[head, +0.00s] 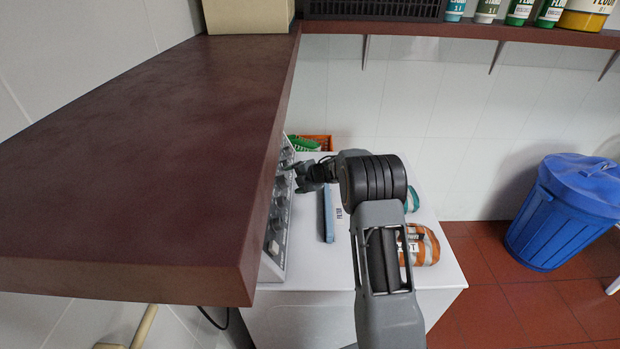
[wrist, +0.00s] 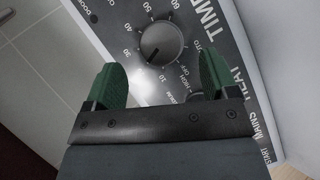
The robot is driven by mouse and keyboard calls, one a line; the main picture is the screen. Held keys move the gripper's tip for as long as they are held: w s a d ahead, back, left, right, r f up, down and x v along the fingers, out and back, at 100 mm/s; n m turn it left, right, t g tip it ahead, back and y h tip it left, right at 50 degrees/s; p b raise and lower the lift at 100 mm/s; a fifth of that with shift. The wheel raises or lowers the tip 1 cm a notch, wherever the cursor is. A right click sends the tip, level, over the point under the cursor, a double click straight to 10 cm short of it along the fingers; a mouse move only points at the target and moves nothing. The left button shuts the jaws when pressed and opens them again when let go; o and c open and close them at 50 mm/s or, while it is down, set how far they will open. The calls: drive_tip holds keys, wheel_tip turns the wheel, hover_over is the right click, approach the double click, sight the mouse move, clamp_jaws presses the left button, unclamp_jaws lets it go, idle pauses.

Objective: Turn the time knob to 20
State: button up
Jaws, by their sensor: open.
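The time knob (wrist: 162,42) is a dark round knob on the grey control panel (wrist: 105,22), beside the TIME lettering. Numbers from 10 to 60 ring it. The fingers do not grip the knob. In the head view my gripper (head: 308,174) is close to the panel (head: 277,225), whose knobs are too small to read.
A brown shelf (head: 140,150) overhangs the panel's left side.

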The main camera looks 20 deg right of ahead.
drive_tip(key=b+v, duration=0.1)
drive_tip(key=v, duration=0.8)
drive_tip(key=shift+s+r, duration=0.25)
drive_tip(key=shift+d, duration=0.1)
